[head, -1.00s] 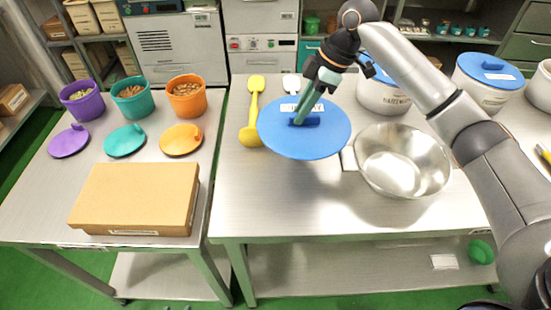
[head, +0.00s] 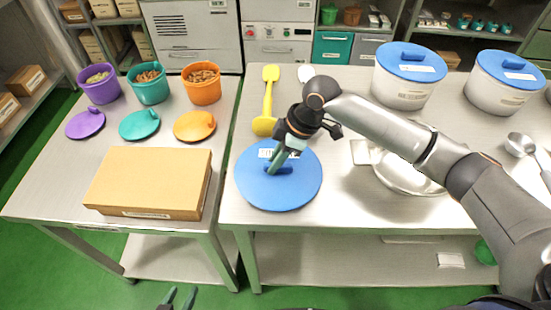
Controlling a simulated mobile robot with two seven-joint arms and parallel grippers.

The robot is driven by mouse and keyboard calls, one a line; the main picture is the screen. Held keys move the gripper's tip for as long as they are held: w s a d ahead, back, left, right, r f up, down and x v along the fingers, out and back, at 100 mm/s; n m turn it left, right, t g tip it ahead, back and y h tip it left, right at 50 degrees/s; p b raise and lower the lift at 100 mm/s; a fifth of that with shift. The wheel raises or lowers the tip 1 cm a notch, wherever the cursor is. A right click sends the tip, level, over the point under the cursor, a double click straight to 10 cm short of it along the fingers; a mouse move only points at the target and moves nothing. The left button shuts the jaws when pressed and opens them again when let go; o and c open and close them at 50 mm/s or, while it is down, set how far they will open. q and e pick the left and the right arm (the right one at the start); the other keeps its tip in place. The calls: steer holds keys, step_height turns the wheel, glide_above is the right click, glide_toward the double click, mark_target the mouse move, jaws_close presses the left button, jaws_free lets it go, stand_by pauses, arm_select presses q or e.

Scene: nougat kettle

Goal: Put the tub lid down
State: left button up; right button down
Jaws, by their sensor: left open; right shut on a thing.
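The blue round tub lid (head: 254,188) is level over the front left part of the right steel table (head: 350,212), at or just above its surface; I cannot tell if it touches. My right gripper (head: 277,162) comes down from above and is shut on the lid's raised blue handle. A white label shows at the lid's back edge, partly behind the gripper. My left gripper (head: 179,297) shows only its fingertips at the bottom edge, apart and empty, in front of the left table.
A steel bowl (head: 383,178) stands right of the lid, partly behind my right arm. A yellow spatula (head: 268,100) lies behind the lid. Two white tubs with blue lids (head: 404,92) (head: 494,95) stand at the back right. A cardboard box (head: 150,180) sits on the left table.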

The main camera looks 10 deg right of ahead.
mark_target(295, 170)
steer(key=c, duration=0.7)
jaws_free()
steer(key=shift+c, duration=0.2)
steer(key=v, duration=1.2)
